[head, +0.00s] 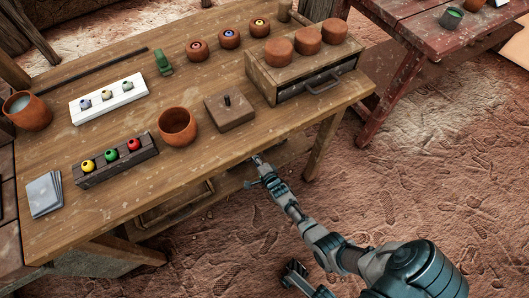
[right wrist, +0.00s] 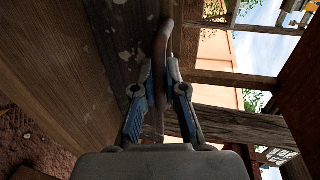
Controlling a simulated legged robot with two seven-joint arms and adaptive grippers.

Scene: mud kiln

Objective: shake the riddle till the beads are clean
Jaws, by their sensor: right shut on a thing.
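My right gripper (head: 258,163) is at the table's front edge, in front of the square lidded block. In the right wrist view my right gripper (right wrist: 163,72) is shut on a slim curved brown bar (right wrist: 163,38), beside a weathered plank. I cannot tell what the bar belongs to. My left gripper (head: 291,273) shows low in the head view, its fingers apart and empty. Yellow, green and red beads (head: 111,155) sit on a dark rack (head: 118,169). Paler beads (head: 106,95) sit on a white block (head: 109,106). No riddle can be clearly made out.
The wooden table (head: 225,153) also holds a clay cup (head: 178,126), a larger pot (head: 28,112), a lidded block (head: 230,112), a drawer box (head: 316,84) and grey cards (head: 44,194). A red table (head: 402,55) stands at upper right. Bare earth (head: 420,160) lies between.

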